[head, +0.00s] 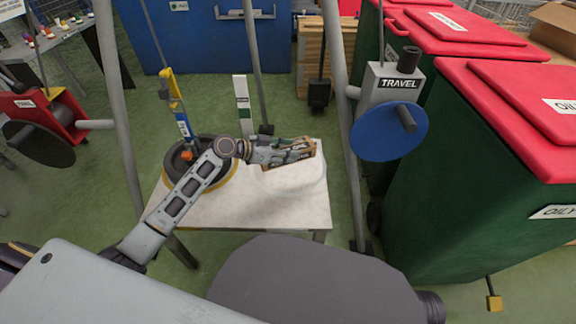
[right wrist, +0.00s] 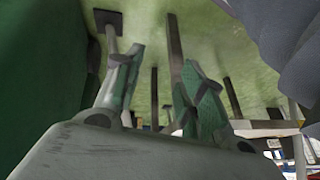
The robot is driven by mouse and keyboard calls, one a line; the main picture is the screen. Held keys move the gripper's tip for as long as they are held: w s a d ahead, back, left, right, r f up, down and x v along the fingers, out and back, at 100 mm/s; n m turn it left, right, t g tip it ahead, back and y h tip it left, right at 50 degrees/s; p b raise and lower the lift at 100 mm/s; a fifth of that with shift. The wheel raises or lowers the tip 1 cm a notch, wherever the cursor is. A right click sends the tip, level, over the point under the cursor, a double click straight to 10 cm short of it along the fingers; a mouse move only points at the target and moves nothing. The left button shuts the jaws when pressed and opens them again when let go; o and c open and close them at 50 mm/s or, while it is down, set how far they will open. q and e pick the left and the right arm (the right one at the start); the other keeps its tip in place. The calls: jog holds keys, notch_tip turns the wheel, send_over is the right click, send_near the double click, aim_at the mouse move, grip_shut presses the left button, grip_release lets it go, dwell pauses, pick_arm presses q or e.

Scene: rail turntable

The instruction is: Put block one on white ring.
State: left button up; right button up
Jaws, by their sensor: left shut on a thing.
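My left gripper (head: 283,153) is shut on a brown block (head: 303,151), which it holds above the right part of the pale table (head: 230,212). The block's marking is too small to read, and the gripper's fingers cover part of it. A faint white ring (head: 318,187) lies on the table below and around the held block in the head view. The gripper and block hide part of its far side. My right gripper (right wrist: 165,80) shows in the right wrist view with its green-padded fingers apart and nothing between them.
A dark round base with a yellow rim (head: 229,181) is at the table's left. A blue and yellow hanging bar (head: 180,105) is above it. Grey poles rise around the table. A grey TRAVEL box (head: 385,85) with a blue wheel (head: 382,135) and green bins (head: 460,190) stand right.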

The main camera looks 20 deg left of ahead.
pick_arm(q)
notch_tip(320, 180, down, 6)
jog(key=shift+r+b, duration=0.2)
jog(key=shift+b, duration=0.85)
jog(key=shift+f, duration=0.3)
pick_arm(e)
jog(key=shift+t+y, duration=0.3)
jog(key=shift+t, duration=0.1)
jog(key=f, duration=0.2)
jog(key=a+f, duration=0.1)
jog(key=f, duration=0.1)
jog(key=shift+w+f, duration=0.15)
jog(key=shift+f, duration=0.15)
pick_arm(q)
jog(key=shift+f, duration=0.35)
notch_tip(320, 180, down, 3)
jog(key=shift+r+b, duration=0.2)
jog(key=shift+b, duration=0.5)
jog(key=shift+f, duration=0.2)
pick_arm(e)
jog(key=f, duration=0.2)
jog(key=shift+a+f+m+t, duration=0.3)
jog(key=shift+f+m, duration=0.1)
pick_arm(q)
jog(key=shift+f, duration=0.15)
pick_arm(e)
jog(key=shift+w+f, duration=0.1)
jog(key=shift+f, duration=0.05)
